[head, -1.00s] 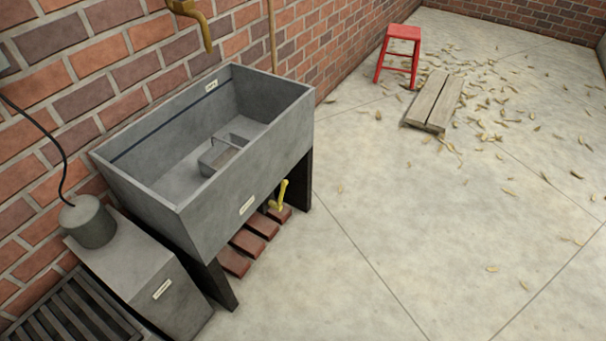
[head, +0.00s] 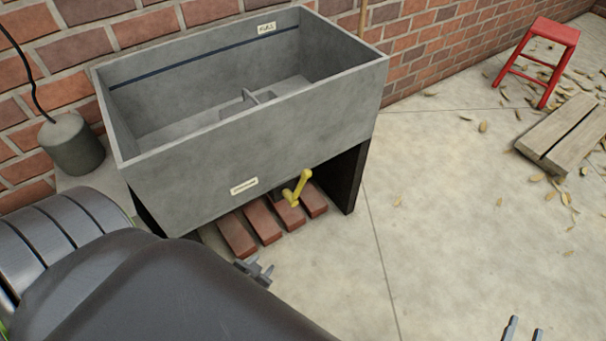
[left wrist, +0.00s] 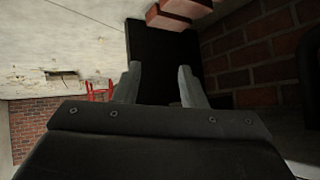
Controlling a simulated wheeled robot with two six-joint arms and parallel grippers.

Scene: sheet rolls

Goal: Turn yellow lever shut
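The yellow lever (head: 299,187) sits under the front of the grey sink (head: 250,140), above the red bricks, with its handle slanting up to the right. My left gripper (head: 256,268) is low in front of the sink, below and left of the lever, and apart from it. In the left wrist view its two fingers (left wrist: 160,88) are spread with nothing between them; the lever does not show there. My right gripper (head: 523,331) shows only its fingertips at the bottom right edge, apart and empty, far from the lever.
Several red bricks (head: 262,220) lie under the sink, beside its dark right leg (head: 346,180). A grey cylinder (head: 72,145) stands at the left. A red stool (head: 545,55), wooden planks (head: 570,130) and scattered leaves are at the right. The middle floor is clear.

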